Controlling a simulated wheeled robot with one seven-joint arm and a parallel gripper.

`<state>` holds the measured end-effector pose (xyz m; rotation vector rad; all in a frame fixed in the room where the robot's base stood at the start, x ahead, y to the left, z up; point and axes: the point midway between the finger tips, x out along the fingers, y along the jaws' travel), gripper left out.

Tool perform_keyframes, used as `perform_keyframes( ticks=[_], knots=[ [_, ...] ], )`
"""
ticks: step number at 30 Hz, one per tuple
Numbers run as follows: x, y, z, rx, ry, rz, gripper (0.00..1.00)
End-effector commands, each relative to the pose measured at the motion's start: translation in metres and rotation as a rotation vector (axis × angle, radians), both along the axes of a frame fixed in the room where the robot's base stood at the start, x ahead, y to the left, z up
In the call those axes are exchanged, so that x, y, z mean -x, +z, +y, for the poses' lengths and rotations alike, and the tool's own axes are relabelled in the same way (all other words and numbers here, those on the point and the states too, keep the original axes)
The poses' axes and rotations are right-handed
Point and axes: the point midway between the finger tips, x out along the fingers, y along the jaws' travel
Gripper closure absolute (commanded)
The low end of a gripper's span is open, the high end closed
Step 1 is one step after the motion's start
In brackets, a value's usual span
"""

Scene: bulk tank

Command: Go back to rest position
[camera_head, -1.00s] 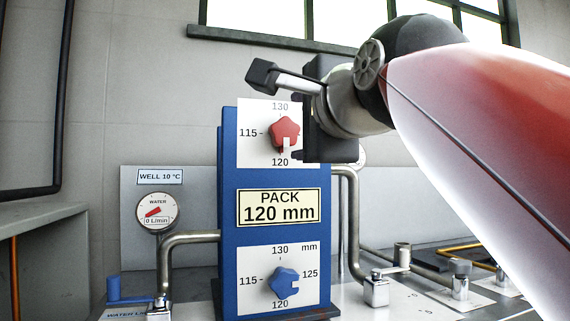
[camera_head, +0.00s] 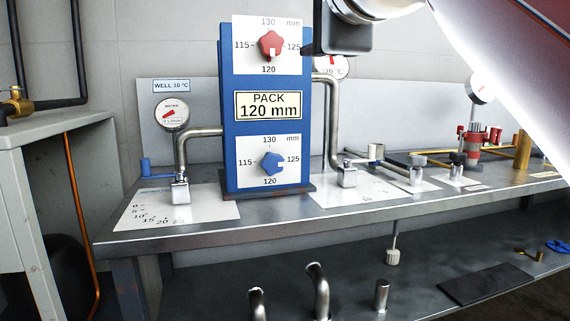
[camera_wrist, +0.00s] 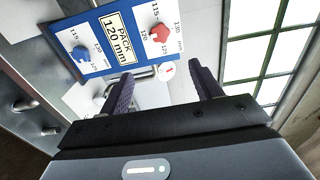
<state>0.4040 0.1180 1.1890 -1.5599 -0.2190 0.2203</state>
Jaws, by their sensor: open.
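My gripper (camera_wrist: 163,88) is open and empty in the wrist view, its two dark fingers apart. In the head view only part of it shows at the top, right of the blue block (camera_head: 229,110). The block stands upright on the metal bench and bears a "PACK 120 mm" label. Its red knob (camera_head: 270,46) is on the upper dial, and its blue knob (camera_head: 272,163) is on the lower dial. Both knobs also show in the wrist view, the red one (camera_wrist: 160,32) nearer the fingers. The gripper is apart from both knobs.
A red-based gauge stand (camera_head: 480,135) is at the right. Pipe ends (camera_head: 318,290) stick up below the bench. A grey cabinet (camera_head: 40,165) stands at the left; windows (camera_wrist: 263,55) show in the wrist view.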

Motion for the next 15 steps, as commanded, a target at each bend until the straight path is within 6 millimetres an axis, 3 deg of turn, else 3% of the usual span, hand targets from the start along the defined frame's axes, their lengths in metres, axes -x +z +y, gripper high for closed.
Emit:
perform_keyframes(
  ticks=[2, 8, 15],
  knots=[
    [-0.001, -0.002, 0.0, 0.006, -0.001, 0.004, 0.36],
    [-0.006, -0.034, -0.007, 0.127, -0.02, 0.047, 0.36],
    [-0.01, -0.09, -0.021, 0.324, -0.032, 0.123, 0.36]
  ],
)
